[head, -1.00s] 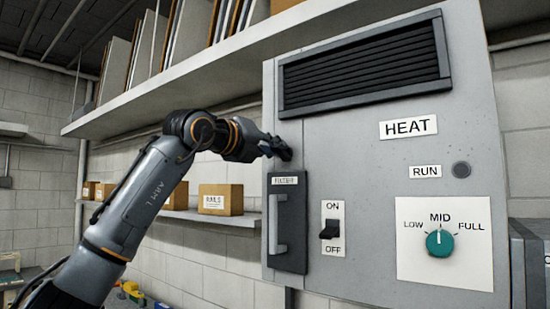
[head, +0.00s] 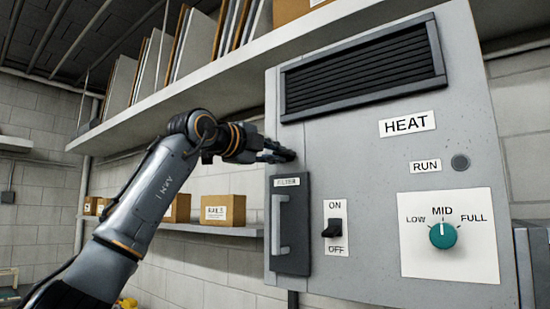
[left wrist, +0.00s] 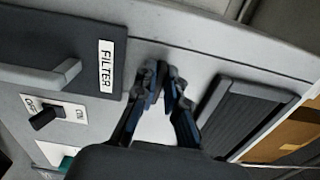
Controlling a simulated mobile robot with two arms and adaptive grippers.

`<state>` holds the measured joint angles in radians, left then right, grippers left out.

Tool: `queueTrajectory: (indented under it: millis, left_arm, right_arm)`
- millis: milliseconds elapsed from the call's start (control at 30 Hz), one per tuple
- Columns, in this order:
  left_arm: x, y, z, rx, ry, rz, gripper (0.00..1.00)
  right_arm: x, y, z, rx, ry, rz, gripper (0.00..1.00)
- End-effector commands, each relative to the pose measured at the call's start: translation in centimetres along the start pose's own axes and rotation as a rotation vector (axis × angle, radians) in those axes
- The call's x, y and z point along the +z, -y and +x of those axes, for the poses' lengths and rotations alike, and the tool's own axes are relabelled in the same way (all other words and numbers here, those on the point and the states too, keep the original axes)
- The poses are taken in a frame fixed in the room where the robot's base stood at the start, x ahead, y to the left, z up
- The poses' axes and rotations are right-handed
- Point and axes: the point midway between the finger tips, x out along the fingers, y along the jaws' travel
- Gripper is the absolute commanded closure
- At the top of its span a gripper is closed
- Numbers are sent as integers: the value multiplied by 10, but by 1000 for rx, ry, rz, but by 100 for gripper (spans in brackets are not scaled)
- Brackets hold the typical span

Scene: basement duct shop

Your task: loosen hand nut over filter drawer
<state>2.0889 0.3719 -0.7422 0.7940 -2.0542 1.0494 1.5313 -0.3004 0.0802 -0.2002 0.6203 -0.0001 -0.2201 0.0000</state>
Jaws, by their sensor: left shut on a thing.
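The filter drawer (head: 290,250) is a dark upright panel with a grey handle and a FILTER label, on the left edge of the grey heater cabinet (head: 375,160). It also shows in the left wrist view (left wrist: 75,25) at upper left. My left gripper (head: 290,154) is at the cabinet face just above the drawer. In the left wrist view its dark fingers (left wrist: 163,78) converge on a small spot beside the drawer's label end. They are shut on the hand nut, which the fingertips hide. My right gripper is in neither view.
A louvred vent (head: 365,70) is above the gripper. Below right are an ON/OFF switch (head: 334,229), a teal dial (head: 443,235) set near MID and a grey RUN lamp (head: 460,162). A long shelf (head: 190,98) runs above my left arm. Cardboard boxes (head: 222,210) sit behind it.

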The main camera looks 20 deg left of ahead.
Motion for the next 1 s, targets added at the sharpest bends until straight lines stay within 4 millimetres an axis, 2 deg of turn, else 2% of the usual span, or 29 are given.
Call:
queueTrajectory:
  millis: [300,733,767,867,1000]
  left_arm:
    - [0,-1,0,-2,1,-78,100]
    - [1,-1,0,-1,1,-87,100]
    - [1,-1,0,-1,1,-87,85]
    - [1,-1,0,-1,1,-87,66]
    - [0,-1,0,0,1,-86,66]
  right_arm:
    - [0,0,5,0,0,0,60]
    - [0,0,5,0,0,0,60]
    - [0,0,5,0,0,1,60]
    - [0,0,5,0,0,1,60]
    - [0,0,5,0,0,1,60]
